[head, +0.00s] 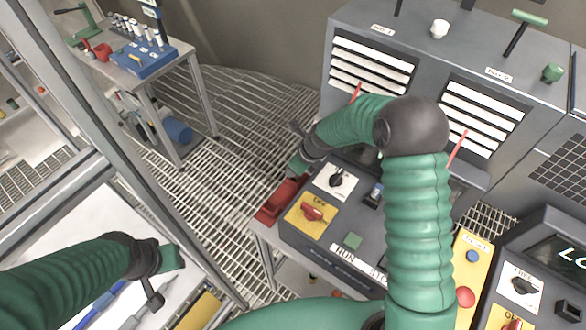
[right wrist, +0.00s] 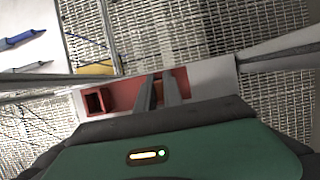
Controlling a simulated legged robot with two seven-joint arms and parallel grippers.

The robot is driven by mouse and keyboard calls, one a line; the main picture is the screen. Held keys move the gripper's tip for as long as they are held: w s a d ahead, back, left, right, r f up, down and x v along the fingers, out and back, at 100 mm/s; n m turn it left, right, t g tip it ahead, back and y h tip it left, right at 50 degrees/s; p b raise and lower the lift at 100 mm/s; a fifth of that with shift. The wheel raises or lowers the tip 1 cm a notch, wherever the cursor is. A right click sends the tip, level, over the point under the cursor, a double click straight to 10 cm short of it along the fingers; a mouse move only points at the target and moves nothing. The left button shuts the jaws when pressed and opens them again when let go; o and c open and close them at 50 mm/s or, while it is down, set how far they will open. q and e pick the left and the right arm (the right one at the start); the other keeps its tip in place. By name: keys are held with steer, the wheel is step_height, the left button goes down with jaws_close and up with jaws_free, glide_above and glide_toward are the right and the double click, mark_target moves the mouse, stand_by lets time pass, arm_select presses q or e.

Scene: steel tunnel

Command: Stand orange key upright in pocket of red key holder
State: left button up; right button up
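The red key holder (head: 282,201) sits on a narrow grey ledge at the left end of the control desk. In the right wrist view, the red key holder (right wrist: 95,101) shows a square dark pocket at its left end. My right gripper (head: 297,165) points down at the holder's far end. In the wrist view its two dark fingers (right wrist: 159,92) are close together over the holder's right part, with a narrow reddish-orange strip between them. I cannot tell whether that strip is the orange key or the holder. My left gripper (head: 165,275) hangs at lower left, its fingers unclear.
The control desk (head: 350,241) with switches and a yellow plate lies right of the holder. A tall grey cabinet (head: 440,70) stands behind it. A side table (head: 140,55) with tools stands at upper left. Grating floor (head: 235,125) is open between them. A steel post (head: 110,130) crosses the left side.

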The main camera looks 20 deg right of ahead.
steer(key=o, duration=0.4)
steer(key=shift+s+a+f, duration=0.15)
steer(key=shift+s+f, duration=0.1)
steer(key=shift+f, duration=0.1)
steer(key=shift+r, duration=0.15)
steer(key=v, duration=1.3)
steer(key=shift+w+r, duration=0.15)
steer(key=shift+w, duration=0.2)
steer(key=shift+s, duration=0.1)
